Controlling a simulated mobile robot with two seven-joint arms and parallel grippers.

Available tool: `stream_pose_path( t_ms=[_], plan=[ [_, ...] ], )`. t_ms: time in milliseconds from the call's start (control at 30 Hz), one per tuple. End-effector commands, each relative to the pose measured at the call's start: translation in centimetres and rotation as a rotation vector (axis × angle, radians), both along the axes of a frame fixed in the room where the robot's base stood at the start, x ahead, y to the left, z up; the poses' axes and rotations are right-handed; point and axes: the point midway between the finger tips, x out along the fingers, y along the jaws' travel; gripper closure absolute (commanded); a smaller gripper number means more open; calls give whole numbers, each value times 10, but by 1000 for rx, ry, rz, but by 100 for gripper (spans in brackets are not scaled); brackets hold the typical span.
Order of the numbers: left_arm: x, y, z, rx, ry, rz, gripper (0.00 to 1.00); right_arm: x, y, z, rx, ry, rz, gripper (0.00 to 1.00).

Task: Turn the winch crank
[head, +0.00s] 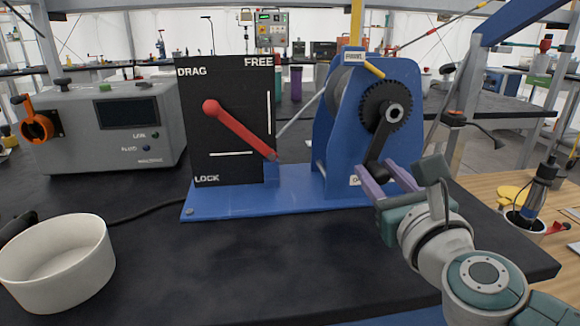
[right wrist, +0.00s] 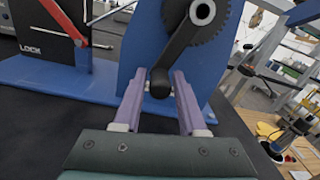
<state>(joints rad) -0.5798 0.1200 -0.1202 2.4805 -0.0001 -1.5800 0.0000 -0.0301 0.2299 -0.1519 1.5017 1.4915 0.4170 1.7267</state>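The winch (head: 325,150) has a blue frame on a blue base plate, with a dark gear on its right face. Its black crank arm (head: 381,145) hangs down and slightly left from the hub; it also shows in the right wrist view (right wrist: 180,45). My right gripper (head: 386,179) has purple fingers at the crank's lower end. In the right wrist view, the round black crank handle (right wrist: 160,83) sits between the two fingers (right wrist: 159,78), with narrow gaps seen on both sides. The fingers look open around it. My left gripper is out of view.
A black panel (head: 222,165) marked DRAG, FREE and LOCK carries a red lever (head: 240,131), its knob toward DRAG. A grey instrument box (head: 105,125) and a white bowl (head: 58,262) stand left. The black tabletop in front is mostly clear.

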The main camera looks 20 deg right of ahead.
Motion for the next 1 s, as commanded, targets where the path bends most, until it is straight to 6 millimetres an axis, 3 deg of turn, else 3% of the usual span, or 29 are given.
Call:
stream_pose_path(
  t_ms=[33, 333, 1000],
  plan=[
    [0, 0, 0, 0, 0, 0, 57, 0, 0, 0, 0, 0, 0, 66],
    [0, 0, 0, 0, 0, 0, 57, 0, 0, 0, 0, 0, 0, 100],
    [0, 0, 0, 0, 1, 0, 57, 0, 0, 0, -1, 1, 0, 100]
  ],
)
